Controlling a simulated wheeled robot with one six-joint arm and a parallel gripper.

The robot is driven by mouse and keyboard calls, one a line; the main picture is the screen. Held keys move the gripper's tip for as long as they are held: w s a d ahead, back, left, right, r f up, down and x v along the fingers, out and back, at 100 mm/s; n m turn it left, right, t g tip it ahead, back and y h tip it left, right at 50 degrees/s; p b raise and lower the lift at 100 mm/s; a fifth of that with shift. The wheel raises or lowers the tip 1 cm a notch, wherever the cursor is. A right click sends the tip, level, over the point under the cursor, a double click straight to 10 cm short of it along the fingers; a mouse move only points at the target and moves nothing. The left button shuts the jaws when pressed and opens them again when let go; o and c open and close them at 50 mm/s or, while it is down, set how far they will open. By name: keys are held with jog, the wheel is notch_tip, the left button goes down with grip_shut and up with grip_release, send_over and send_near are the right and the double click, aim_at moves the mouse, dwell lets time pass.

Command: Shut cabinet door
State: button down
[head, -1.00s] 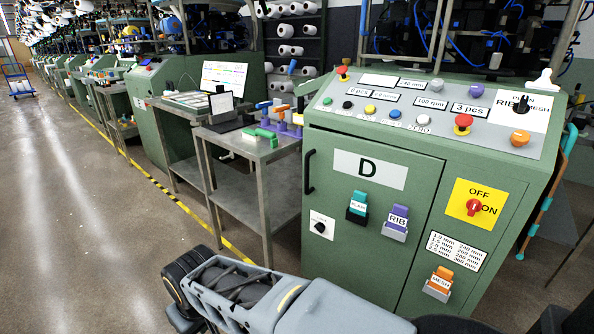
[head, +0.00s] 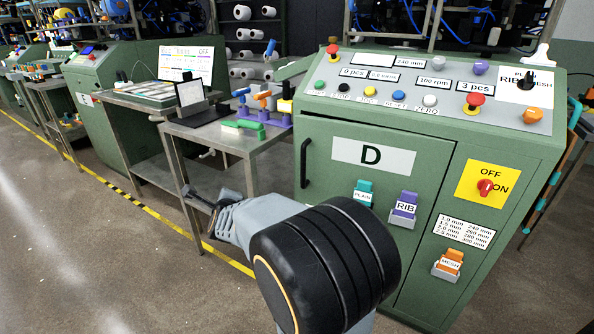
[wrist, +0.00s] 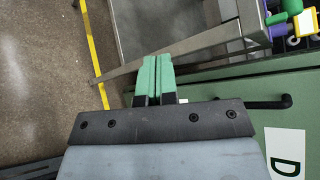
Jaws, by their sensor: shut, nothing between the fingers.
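The green cabinet door (head: 335,215) carries a white D label and a black bar handle (head: 305,163) near its left edge. A dark line runs along its top edge; I cannot tell whether it stands slightly ajar. My arm hides its lower left part. My gripper (head: 189,194) is left of the door, in front of the side table, apart from the handle. In the wrist view the green fingertips (wrist: 153,76) are together and empty. The handle (wrist: 268,103) and the D label (wrist: 285,152) show to their right.
A metal side table (head: 232,142) with coloured parts and a tablet stands left of the cabinet, close to my gripper. The sloped control panel (head: 420,95) sits above the door. A yellow floor line (head: 150,208) runs at left, with open floor beyond it.

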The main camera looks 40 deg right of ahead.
jog(key=d+m+g+h, duration=0.2)
jog(key=d+m+h, duration=0.4)
jog(key=d+m, duration=0.3)
jog(key=m+g+h+b, duration=0.1)
jog(key=m+g+h, duration=0.35)
jog(key=m, duration=0.75)
send_near(297, 166)
jog(key=shift+h, duration=0.35)
jog(key=x, duration=0.2)
jog(key=b+x, duration=0.1)
jog(key=x, duration=0.2)
jog(key=s+b+x, duration=0.1)
jog(key=x, duration=0.1)
jog(key=shift+d+r, duration=0.4)
jog(key=shift+d, duration=0.05)
jog(key=shift+w, duration=0.1)
